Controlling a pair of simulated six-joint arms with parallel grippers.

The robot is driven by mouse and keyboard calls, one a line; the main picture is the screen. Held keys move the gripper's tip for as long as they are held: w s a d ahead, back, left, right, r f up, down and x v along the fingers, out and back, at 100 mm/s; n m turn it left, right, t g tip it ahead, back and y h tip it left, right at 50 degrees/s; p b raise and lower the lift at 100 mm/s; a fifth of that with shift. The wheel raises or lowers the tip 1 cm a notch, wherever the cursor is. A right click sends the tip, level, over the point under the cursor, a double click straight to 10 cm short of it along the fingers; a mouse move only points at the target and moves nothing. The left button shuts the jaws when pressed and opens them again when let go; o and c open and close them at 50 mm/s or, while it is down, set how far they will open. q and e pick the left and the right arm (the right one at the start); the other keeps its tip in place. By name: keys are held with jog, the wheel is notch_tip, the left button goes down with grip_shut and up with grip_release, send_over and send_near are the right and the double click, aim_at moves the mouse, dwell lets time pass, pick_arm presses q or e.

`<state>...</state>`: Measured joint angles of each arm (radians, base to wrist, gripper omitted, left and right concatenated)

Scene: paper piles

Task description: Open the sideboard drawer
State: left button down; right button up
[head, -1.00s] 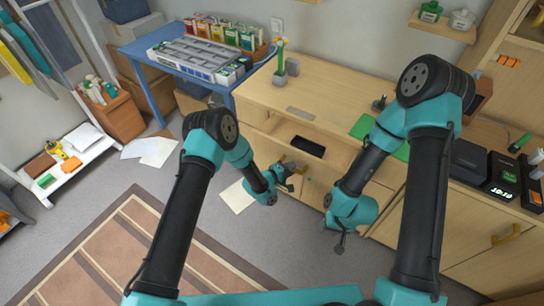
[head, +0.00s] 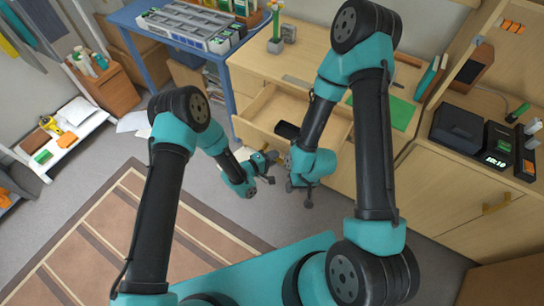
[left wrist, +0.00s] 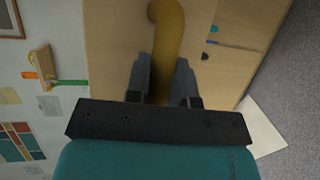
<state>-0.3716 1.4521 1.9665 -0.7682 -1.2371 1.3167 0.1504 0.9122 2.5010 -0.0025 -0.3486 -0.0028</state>
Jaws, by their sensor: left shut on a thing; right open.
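The wooden sideboard (head: 400,165) stands along the wall. Its drawer (head: 270,105) is pulled out, with its pale inside showing and a dark flat object (head: 288,130) in it. My left gripper (head: 273,157) is at the drawer front. In the left wrist view, its two fingers (left wrist: 162,82) are shut on the curved brass drawer handle (left wrist: 172,32). The handle is hard to make out in the head view. My right gripper (head: 300,196) is open and empty, in front of the sideboard; its arm covers part of the drawer.
A green mat (head: 394,112) lies on the sideboard top, with a black clock device (head: 497,150) at the right. A blue table (head: 133,20) with a grey tray stands at the back left. The striped rug (head: 100,240) and floor in front are clear.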

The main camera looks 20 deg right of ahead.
pick_arm(q)
jog(key=c, duration=1)
grip_release()
jog(key=shift+a, duration=0.1)
jog(key=v, duration=1.7)
jog(key=shift+s+a+r, duration=0.1)
jog(key=shift+a, duration=0.05)
jog(key=a+f+m+y, duration=0.25)
jog(key=a+y, duration=0.45)
jog(key=a, duration=0.7)
jog(key=s+a+r+g+y, duration=0.1)
jog(key=s+a+g+y, duration=0.2)
jog(key=s+a, duration=0.8)
jog(key=shift+a+r+g+y, duration=0.15)
jog(key=shift+r+g+y, duration=0.2)
jog(key=shift+y, duration=0.35)
jog(key=shift+f, duration=0.1)
